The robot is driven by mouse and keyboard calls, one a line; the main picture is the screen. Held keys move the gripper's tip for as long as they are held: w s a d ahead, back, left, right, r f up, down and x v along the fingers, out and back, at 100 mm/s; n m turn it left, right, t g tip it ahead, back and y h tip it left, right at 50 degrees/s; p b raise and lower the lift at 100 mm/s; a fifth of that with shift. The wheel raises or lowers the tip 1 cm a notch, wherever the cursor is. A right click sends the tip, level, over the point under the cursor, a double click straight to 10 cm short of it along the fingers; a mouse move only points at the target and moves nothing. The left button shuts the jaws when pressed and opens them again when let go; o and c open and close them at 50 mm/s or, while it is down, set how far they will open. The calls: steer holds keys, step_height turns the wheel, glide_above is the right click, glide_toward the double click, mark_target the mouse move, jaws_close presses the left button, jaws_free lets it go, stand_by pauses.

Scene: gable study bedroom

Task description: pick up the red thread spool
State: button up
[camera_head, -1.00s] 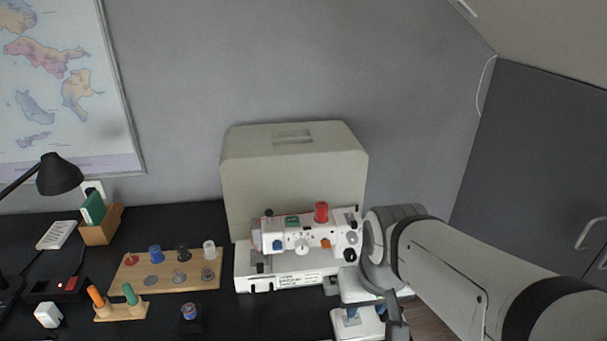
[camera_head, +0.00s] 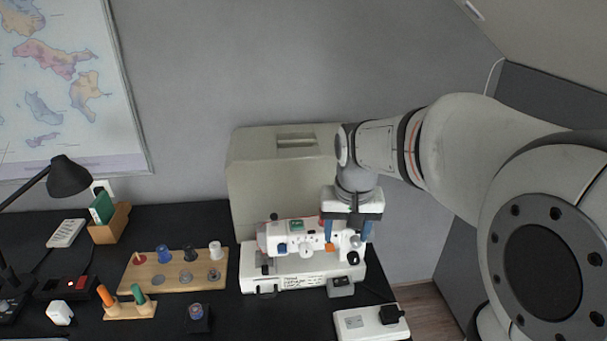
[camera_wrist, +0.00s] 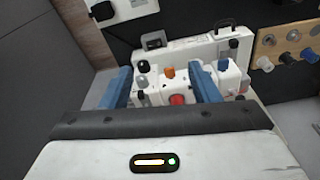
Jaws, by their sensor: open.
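The red thread spool (camera_wrist: 177,100) stands on top of the white sewing machine (camera_head: 300,238). The wrist view shows it from above as a red disc between my two blue fingers, low in the picture and nearer the right finger. In the head view it is mostly hidden behind my gripper (camera_head: 347,230). My gripper (camera_wrist: 162,70) points down over the right part of the machine, open, with nothing held. From these views I cannot tell how far the fingertips are above the spool or whether they reach beside it.
A beige machine cover (camera_head: 285,160) stands right behind the sewing machine. To the left are a wooden spool rack (camera_head: 140,275) with blue, black and white spools, and a small stand (camera_head: 130,310). A white foot pedal (camera_head: 370,322) lies at front right.

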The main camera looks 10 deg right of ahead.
steer(key=w+f+m+p, duration=0.1)
steer(key=w, duration=0.5)
steer(key=w+f+m+g+p, duration=0.1)
steer(key=w, duration=0.5)
steer(key=w+f+p, duration=0.1)
steer(key=w+p, duration=0.1)
steer(key=w, duration=0.5)
steer(key=shift+w+d+m+g, duration=0.1)
steer(key=shift+d+m+g, duration=0.1)
steer(key=shift+m+g, duration=0.15)
steer(key=shift+w+f, duration=0.2)
steer(key=shift+f, duration=0.35)
steer(key=f, duration=0.2)
steer(key=f+p, duration=0.1)
steer(key=f, duration=0.1)
steer(key=s+f+p, duration=0.1)
steer(key=f, duration=0.1)
steer(key=shift+a+f, duration=0.1)
steer(key=shift+a, duration=0.25)
steer(key=shift+w+f, duration=0.1)
steer(key=shift+f, duration=0.3)
steer(key=shift+c, duration=0.3)
steer(key=c, duration=1)
